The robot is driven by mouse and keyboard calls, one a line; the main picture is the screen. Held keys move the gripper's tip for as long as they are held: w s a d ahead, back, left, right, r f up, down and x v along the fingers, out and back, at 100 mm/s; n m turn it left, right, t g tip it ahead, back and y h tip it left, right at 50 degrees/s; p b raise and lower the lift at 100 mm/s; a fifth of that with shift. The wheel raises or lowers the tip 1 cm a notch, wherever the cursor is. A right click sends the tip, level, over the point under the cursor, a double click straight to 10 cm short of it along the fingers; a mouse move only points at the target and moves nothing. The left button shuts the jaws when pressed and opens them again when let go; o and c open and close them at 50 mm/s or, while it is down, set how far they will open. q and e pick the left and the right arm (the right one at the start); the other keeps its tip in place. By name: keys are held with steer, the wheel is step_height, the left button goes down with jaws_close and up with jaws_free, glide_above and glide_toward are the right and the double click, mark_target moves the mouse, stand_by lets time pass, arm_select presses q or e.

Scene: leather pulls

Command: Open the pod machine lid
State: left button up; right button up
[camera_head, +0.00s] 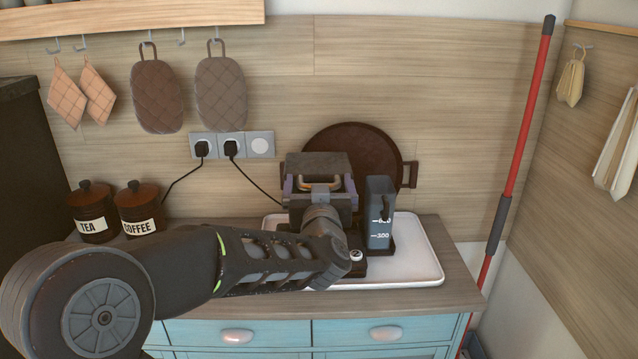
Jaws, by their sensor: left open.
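The dark pod machine (359,267) stands on a white tray on the counter, mostly hidden behind my left arm and gripper. Its clear grey water tank (379,218) with level marks shows at its right side. A copper-coloured handle (306,184) shows at the machine's front top, just below a dark block that seems to be its lid. My left gripper (320,182) is in front of this handle, open, with one finger to each side of it. I cannot tell if the fingers touch it. My right gripper is not in view.
The white tray (420,268) has bare room on its right. Tea (92,210) and coffee (139,208) canisters stand at the left. A round brown tray (350,140) leans on the wall behind the machine. Power cords run from the sockets (232,145). A red pole (520,150) leans at the right.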

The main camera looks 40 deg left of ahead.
arm_select(q)
steer(key=shift+c, duration=0.2)
steer(key=c, duration=2)
